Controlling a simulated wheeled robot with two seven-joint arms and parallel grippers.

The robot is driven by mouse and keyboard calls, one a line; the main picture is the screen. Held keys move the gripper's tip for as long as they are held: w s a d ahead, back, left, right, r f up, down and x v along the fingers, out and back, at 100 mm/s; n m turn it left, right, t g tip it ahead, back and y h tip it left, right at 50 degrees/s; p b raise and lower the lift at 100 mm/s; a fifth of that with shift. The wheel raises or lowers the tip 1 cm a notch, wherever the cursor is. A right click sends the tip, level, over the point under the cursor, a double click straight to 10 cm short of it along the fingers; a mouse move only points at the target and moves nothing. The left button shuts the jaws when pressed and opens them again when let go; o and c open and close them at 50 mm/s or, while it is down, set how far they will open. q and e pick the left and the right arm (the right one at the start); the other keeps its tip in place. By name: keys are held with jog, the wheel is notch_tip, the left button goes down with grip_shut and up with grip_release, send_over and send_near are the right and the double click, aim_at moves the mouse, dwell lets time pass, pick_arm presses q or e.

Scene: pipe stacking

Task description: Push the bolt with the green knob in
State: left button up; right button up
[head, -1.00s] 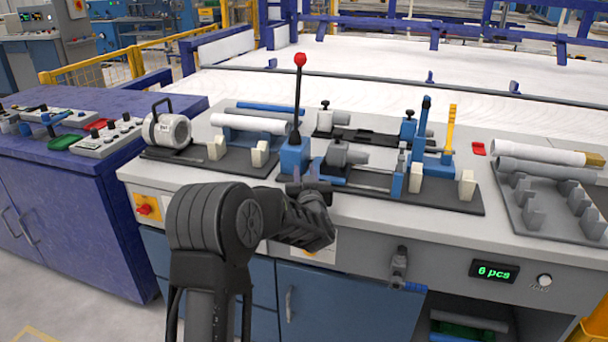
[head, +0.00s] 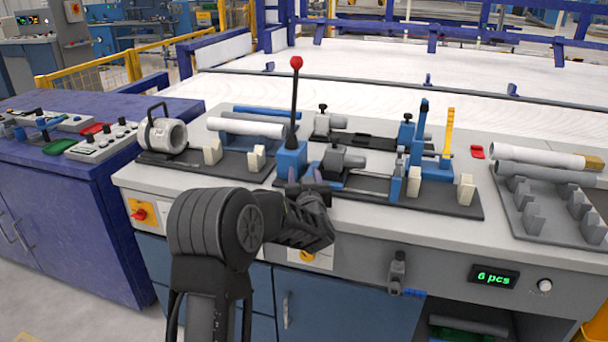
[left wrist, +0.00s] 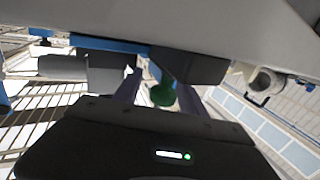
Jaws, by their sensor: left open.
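The green knob (left wrist: 163,95) shows in the left wrist view, between the two fingers of my left gripper. In the head view the knob and its bolt are hidden behind my gripper and wrist. My left gripper (head: 307,189) is open, at the front edge of the bench by the base of the blue lever block (head: 291,160). In the left wrist view a finger of the gripper (left wrist: 160,88) stands on each side of the knob. I cannot tell whether either finger touches it. My right gripper is in neither view.
A tall lever with a red ball (head: 296,62) rises just behind my gripper. A grey clamp (head: 342,160) and white blocks (head: 466,189) stand to the right. A counter (head: 494,276) on the bench front reads "6 pcs".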

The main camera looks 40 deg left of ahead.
pick_arm(q)
jog(key=v, duration=0.7)
jog(key=shift+s+d, duration=0.15)
jog(key=shift+s, duration=0.1)
dwell(0.3)
